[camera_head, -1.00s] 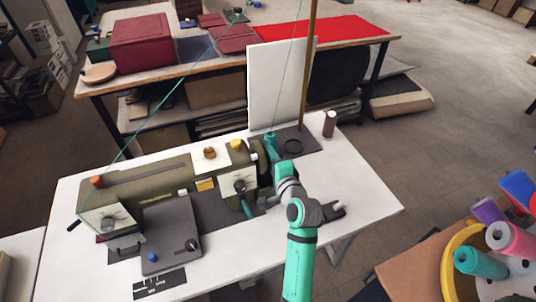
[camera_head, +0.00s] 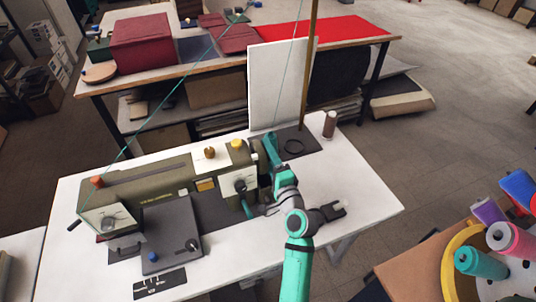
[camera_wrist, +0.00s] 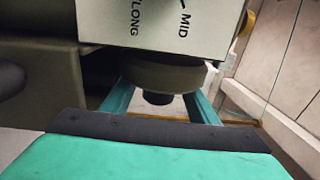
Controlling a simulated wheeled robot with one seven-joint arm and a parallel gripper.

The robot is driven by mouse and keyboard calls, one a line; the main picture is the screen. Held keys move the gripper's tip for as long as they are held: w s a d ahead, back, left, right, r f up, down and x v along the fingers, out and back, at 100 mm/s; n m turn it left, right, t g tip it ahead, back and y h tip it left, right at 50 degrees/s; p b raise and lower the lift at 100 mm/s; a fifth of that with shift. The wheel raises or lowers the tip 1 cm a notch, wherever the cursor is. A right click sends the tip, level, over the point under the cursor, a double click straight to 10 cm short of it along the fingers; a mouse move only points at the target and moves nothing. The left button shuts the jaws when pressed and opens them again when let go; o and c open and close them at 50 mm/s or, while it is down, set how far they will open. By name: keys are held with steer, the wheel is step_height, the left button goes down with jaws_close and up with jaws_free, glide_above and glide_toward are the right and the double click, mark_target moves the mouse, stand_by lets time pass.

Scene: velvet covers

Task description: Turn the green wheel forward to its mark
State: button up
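The olive-green wheel (camera_wrist: 165,76) shows in the wrist view, below a pale panel (camera_wrist: 165,22) lettered LONG and MID. A black stub (camera_wrist: 158,98) sticks out of the wheel. My gripper (camera_wrist: 155,92) has its two teal fingers on either side of the wheel. The fingertips are partly hidden by the wheel, so I cannot tell whether they press on it. In the head view, the olive machine (camera_head: 155,196) stands on the white table, and my arm reaches its right end. The wheel and its mark are not clear there.
A grey plate with a blue knob (camera_head: 153,257) lies in front of the machine. A white board (camera_head: 276,85), a brown post (camera_head: 309,65) and a brown spool (camera_head: 329,125) stand behind. Teal thread runs above the machine.

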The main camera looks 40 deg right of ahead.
steer(key=v, duration=1.1)
steer(key=shift+w, duration=0.1)
